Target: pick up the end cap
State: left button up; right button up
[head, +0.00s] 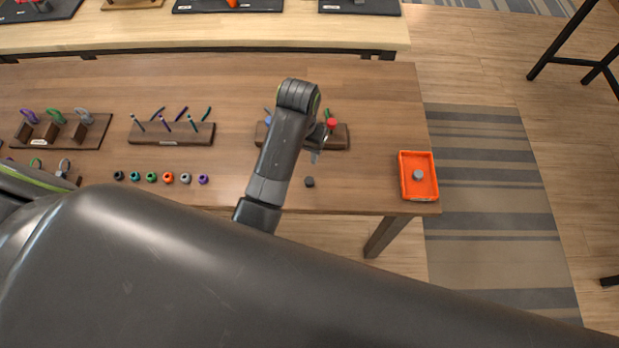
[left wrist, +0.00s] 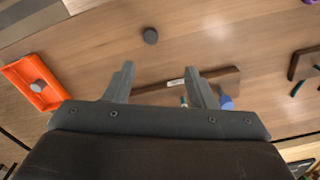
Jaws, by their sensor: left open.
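A small dark grey end cap (head: 309,182) stands on the wooden table near its front edge; it also shows in the left wrist view (left wrist: 150,36), ahead of my fingers. A similar grey cap (head: 418,175) sits in an orange tray (head: 403,187) at the right end of the table. My left gripper (head: 316,156) is partly hidden by its own arm, above the table and behind the dark cap. In the left wrist view its two fingers (left wrist: 158,78) are apart with nothing held between them. My right gripper is not in view.
A wooden rack (head: 340,138) with a red-topped piece and other tools is just behind my gripper. Another rack (head: 172,134) holds several coloured sticks. A row of small coloured rings (head: 168,178) lies to the left. The table between the dark cap and orange tray is clear.

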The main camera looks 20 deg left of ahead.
pick_arm(q)
notch_tip(320, 180, up, 2)
jog(key=d, duration=0.2)
jog(key=b, duration=0.3)
send_near(309, 180)
notch_tip(309, 180, down, 3)
jog(key=shift+w+p, duration=0.15)
jog(key=shift+p, duration=0.4)
jog(key=shift+f+p, duration=0.6)
jog(key=shift+f, duration=2.45)
jog(key=shift+c, duration=0.2)
jog(key=c, duration=1)
